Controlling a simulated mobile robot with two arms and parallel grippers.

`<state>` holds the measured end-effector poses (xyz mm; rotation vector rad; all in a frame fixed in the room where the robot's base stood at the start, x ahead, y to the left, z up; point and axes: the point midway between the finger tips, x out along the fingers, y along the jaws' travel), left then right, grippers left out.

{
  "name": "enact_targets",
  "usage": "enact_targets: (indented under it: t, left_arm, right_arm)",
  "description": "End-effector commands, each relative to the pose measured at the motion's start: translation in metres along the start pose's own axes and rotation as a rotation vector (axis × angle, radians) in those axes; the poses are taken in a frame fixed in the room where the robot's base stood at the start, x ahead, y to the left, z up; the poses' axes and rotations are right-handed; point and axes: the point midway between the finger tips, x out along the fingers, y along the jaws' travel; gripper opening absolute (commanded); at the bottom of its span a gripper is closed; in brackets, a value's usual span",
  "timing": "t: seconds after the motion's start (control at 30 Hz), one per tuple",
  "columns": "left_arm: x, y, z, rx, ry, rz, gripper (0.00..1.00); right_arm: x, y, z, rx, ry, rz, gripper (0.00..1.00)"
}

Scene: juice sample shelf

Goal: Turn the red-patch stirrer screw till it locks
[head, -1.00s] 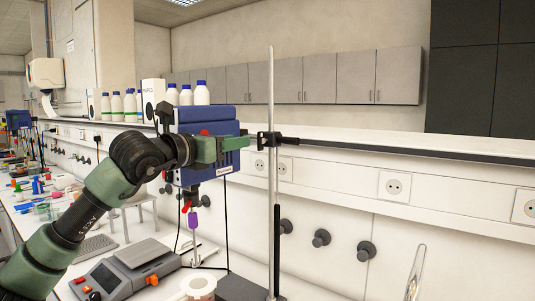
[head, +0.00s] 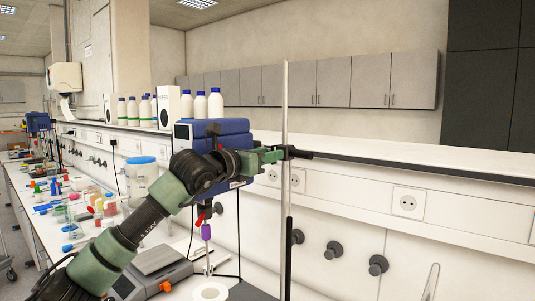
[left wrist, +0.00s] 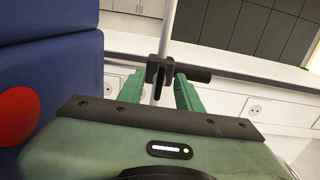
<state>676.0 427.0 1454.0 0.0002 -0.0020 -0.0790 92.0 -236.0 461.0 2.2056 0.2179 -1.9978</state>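The stirrer is a blue box (head: 232,128) beside an upright metal rod (head: 285,105). A red round patch shows on its blue side (left wrist: 17,115) in the left wrist view. A black clamp with a screw (left wrist: 158,72) sits on the rod, with a dark bar going right; it also shows in the head view (head: 289,152). My left gripper (left wrist: 158,88) has its green fingers on either side of the clamp's screw part, with gaps showing between them; contact cannot be told. It also shows in the head view (head: 275,155). My right gripper is not in view.
Below the stirrer stand a grey hotplate (head: 160,262) and a white round vessel (head: 210,291). White bottles (head: 215,104) stand on the shelf behind. Coloured labware covers the bench at left. A blue-lidded container (head: 142,175) stands behind my arm.

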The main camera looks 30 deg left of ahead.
Motion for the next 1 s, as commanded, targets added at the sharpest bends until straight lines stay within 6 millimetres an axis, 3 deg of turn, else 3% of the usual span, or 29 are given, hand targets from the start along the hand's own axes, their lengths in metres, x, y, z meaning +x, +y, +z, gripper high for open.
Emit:
enact_targets:
  t: [0.03,0.13,0.17,0.57,1.0]
  left_arm:
    - [0.0,0.0,0.0,0.0,0.0,0.0,0.32]
    - [0.0,0.0,0.0,0.0,0.0,0.0,0.04]
    - [0.0,0.0,0.0,0.0,0.0,0.0,0.0]
    - [0.0,0.0,-0.001,0.041,0.001,0.0,0.0]
    - [0.0,-0.002,-0.002,0.363,0.002,0.0,0.0]
  right_arm:
    - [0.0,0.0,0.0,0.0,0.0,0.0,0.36]
    - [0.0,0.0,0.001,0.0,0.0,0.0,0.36]
    - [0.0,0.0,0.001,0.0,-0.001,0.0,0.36]
    - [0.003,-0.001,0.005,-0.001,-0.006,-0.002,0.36]
    - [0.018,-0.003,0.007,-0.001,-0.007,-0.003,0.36]
